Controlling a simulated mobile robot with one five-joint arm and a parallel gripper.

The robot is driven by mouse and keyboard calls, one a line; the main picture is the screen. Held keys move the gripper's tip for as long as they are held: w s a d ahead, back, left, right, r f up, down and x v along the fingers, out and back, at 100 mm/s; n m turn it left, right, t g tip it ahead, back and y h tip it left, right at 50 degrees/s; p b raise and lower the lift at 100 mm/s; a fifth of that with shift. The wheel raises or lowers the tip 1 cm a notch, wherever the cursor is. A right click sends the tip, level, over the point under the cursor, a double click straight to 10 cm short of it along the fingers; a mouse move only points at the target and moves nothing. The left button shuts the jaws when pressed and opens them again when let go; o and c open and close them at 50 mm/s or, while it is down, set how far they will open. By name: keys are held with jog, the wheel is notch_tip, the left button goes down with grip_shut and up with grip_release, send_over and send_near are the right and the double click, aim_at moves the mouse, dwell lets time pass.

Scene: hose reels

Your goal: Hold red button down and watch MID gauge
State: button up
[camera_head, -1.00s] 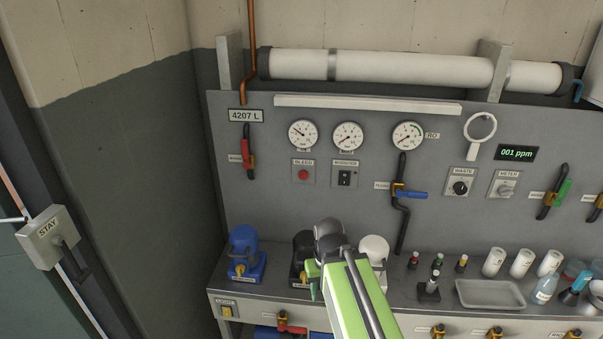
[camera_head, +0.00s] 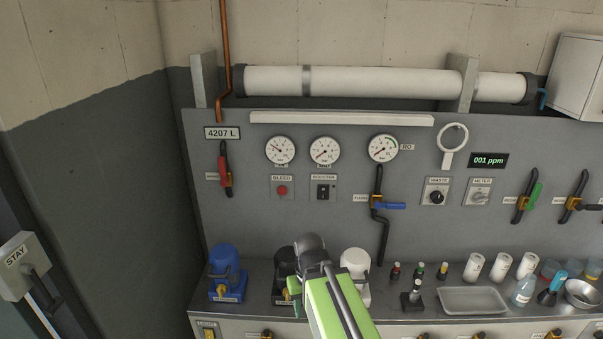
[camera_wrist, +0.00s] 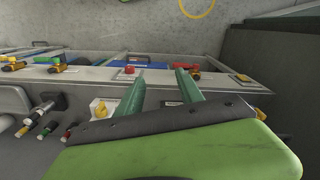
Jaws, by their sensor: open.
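The red button (camera_head: 282,190) sits on a small plate labelled BLEED on the grey panel. Nothing touches it. Three round white gauges are above: a left gauge (camera_head: 280,150), a middle gauge (camera_head: 325,150) and a right gauge (camera_head: 383,148) marked RO. The small labels under the left and middle gauges are too small to read. My gripper (camera_head: 294,285) is low in front of the bench, well below the button, partly hidden by my arm. In the wrist view my gripper (camera_wrist: 160,80) has its two green fingers apart with nothing between them.
The booster switch (camera_head: 323,191) is right of the button. A blue filter housing (camera_head: 225,270), a black one (camera_head: 284,262) and a white one (camera_head: 356,264) stand on the bench. A tray (camera_head: 472,300) and bottles are to the right. The panel before the button is clear.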

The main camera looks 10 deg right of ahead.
grip_shut()
dwell(1.6)
